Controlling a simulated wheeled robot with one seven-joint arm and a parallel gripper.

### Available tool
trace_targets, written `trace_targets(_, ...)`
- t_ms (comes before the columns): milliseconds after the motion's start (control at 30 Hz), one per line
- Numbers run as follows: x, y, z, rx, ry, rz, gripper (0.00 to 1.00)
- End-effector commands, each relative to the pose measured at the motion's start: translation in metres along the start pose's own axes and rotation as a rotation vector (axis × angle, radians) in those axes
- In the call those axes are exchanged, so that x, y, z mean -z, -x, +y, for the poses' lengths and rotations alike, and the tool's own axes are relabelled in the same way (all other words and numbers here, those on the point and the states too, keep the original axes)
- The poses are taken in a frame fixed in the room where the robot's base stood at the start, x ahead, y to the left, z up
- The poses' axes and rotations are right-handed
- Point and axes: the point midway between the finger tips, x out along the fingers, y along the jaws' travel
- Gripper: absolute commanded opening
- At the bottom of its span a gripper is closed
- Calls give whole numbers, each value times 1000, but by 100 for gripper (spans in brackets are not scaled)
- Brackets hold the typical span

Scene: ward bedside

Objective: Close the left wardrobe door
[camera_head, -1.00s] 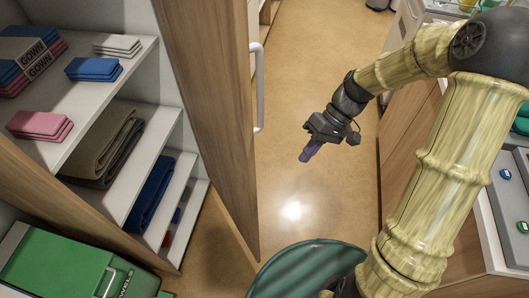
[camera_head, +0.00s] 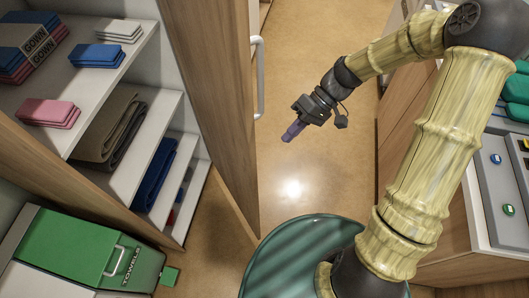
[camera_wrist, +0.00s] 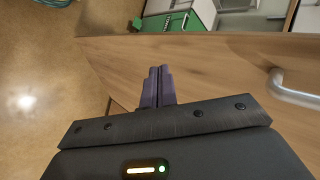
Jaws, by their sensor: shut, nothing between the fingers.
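The wardrobe door (camera_head: 207,95) is wooden with a pale vertical bar handle (camera_head: 258,78) and stands open in the head view, showing the wardrobe's shelves (camera_head: 160,85) to its left. My gripper (camera_head: 289,136) is shut and empty, to the right of the door and its handle, with its purple fingers pointing down and left. In the wrist view the fingers (camera_wrist: 158,86) show in front of the door panel (camera_wrist: 210,60), with the handle (camera_wrist: 292,88) at the right edge. A gap shows between gripper and door in the head view.
The shelves hold folded gowns (camera_head: 30,48), towels and blankets. A green bin marked towels (camera_head: 75,250) stands at the lower left, with its green pedal beside it. A drawer unit (camera_head: 465,215) is at the right. The floor between is clear.

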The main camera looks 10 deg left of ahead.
Motion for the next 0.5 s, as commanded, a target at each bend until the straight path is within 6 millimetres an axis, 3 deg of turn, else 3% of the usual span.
trace_targets(333,-1,-62,-3,3,0,-5,0)
trace_targets(500,0,-79,-22,1,1,-2,0)
